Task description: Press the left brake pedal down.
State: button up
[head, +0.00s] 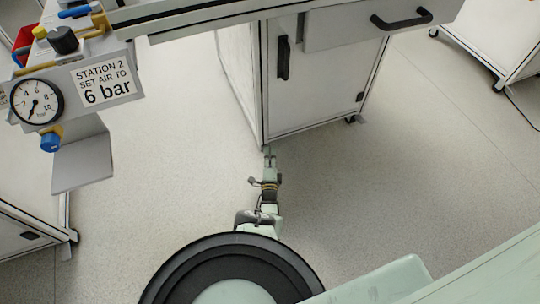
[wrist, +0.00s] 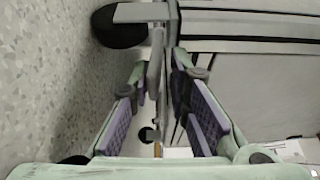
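My gripper (head: 268,157) is low near the floor, at the near bottom corner of the white cabinet (head: 235,75). In the wrist view my gripper (wrist: 160,75) has its two purple-padded fingers apart, so it looks open. A black caster wheel (wrist: 112,30) lies just past the left finger, with a flat grey piece (wrist: 145,12) across it. I cannot tell whether this piece is the left brake pedal. Grey and dark upright parts show between or behind the fingers; contact is unclear. In the head view my gripper hides the corner where a left pedal might be.
Another caster (head: 352,119) stands under the cabinet's right corner. A drawer handle (head: 402,19) juts out above. A pressure gauge (head: 36,102) and a "6 bar" sign (head: 107,88) are on the left. The floor around the cabinet's front is clear.

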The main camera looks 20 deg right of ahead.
jog(key=shift+o, duration=1)
jog(key=shift+r, duration=0.1)
